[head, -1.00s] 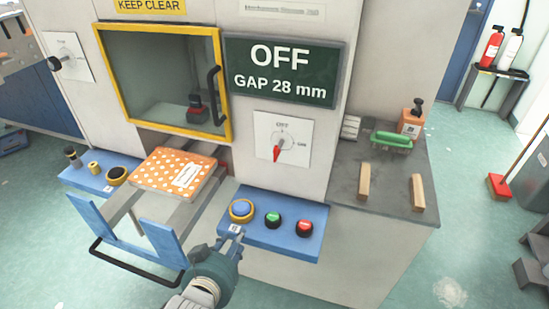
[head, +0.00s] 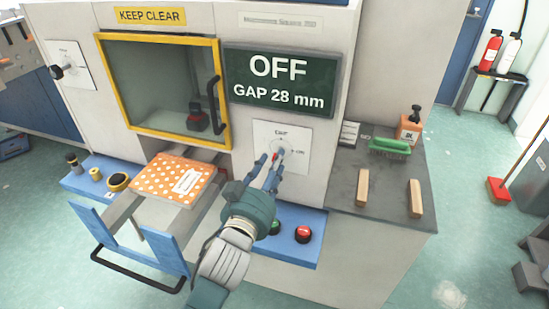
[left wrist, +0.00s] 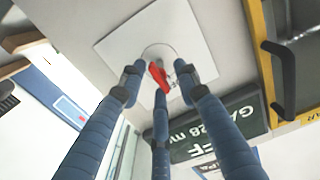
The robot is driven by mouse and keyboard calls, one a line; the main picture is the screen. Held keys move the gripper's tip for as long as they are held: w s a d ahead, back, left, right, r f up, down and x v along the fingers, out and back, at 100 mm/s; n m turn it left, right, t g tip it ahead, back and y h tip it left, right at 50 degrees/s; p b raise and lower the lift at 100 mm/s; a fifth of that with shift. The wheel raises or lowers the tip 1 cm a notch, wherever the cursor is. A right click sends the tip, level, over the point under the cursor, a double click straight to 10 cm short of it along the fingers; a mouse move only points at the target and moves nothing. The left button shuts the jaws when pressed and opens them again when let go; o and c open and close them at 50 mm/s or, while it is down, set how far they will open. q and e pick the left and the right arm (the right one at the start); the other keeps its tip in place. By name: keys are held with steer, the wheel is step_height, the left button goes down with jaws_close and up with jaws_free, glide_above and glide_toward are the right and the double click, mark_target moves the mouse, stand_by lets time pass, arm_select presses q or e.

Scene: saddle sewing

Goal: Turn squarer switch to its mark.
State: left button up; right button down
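The squarer switch is a red pointer knob (head: 275,157) on a white plate (head: 298,135) with OFF and ON marks, on the machine's front below the dark sign. The sign (head: 279,80) reads OFF, GAP 28 mm. My left gripper (head: 271,163) is at the switch, its fingers reaching up in front of the plate and partly hiding the knob. In the left wrist view the red knob (left wrist: 156,75) sits between the spread blue fingers of my gripper (left wrist: 158,82). The fingers look open; contact with the knob is unclear. My right gripper is not in view.
A blue ledge (head: 318,222) with push buttons lies below the switch, partly hidden by my left arm. A yellow-framed window (head: 160,37) is to the left, above an orange dotted block (head: 160,181).

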arm_select(q)
steer(key=shift+w+d, duration=0.2)
steer(key=shift+w, duration=0.45)
jaws_close()
